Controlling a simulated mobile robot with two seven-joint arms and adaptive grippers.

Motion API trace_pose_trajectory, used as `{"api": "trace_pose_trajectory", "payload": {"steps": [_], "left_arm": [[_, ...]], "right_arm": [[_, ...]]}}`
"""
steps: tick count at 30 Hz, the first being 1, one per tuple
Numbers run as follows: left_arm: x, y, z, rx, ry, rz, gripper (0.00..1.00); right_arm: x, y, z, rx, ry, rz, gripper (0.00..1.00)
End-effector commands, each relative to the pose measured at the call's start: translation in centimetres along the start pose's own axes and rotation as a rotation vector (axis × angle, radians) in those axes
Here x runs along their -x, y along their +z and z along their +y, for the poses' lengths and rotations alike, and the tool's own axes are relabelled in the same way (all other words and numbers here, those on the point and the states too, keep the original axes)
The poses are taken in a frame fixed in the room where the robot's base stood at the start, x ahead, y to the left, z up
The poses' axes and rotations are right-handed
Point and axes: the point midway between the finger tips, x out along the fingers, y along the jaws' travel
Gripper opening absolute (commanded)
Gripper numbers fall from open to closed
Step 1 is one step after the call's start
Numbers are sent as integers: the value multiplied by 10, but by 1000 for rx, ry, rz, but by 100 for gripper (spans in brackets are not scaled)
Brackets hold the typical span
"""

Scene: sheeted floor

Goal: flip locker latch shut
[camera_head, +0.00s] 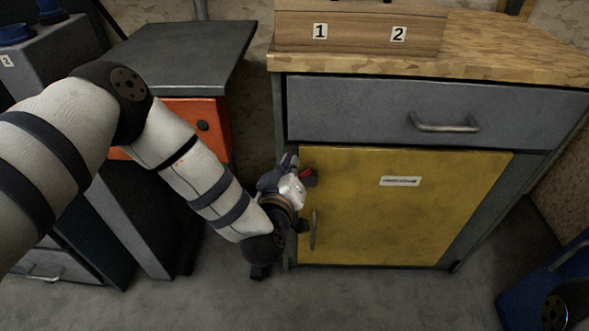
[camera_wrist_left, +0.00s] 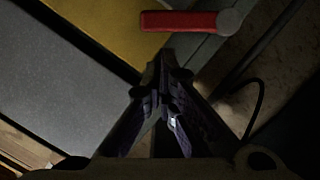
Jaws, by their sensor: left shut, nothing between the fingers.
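The locker is a cabinet with a yellow door (camera_head: 400,222), which looks closed. Its latch (camera_head: 308,174) is a small red lever at the door's upper left edge, partly hidden by my left gripper. In the left wrist view the red latch (camera_wrist_left: 180,21) runs from a round grey pivot on the frame, with its free end over the yellow door's edge. My left gripper (camera_head: 290,163) is beside the latch in the head view. In the wrist view its fingertips (camera_wrist_left: 166,62) are together, empty, with a visible gap to the lever. My right gripper is out of view.
A grey drawer (camera_head: 350,110) with a bar handle sits above the door. A vertical handle (camera_head: 313,230) stands on the door below the latch. A grey cabinet with an orange drawer (camera_head: 212,125) is at left. A blue object (camera_head: 540,285) lies at lower right. Floor in front is clear.

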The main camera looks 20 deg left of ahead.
Motion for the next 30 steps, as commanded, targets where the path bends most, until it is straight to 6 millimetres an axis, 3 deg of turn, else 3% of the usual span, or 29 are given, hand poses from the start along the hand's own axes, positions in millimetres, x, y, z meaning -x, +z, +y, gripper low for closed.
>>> {"api": "trace_pose_trajectory", "payload": {"steps": [30], "left_arm": [[-3,13,5,-96,-23,1,0]], "right_arm": [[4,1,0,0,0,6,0]]}}
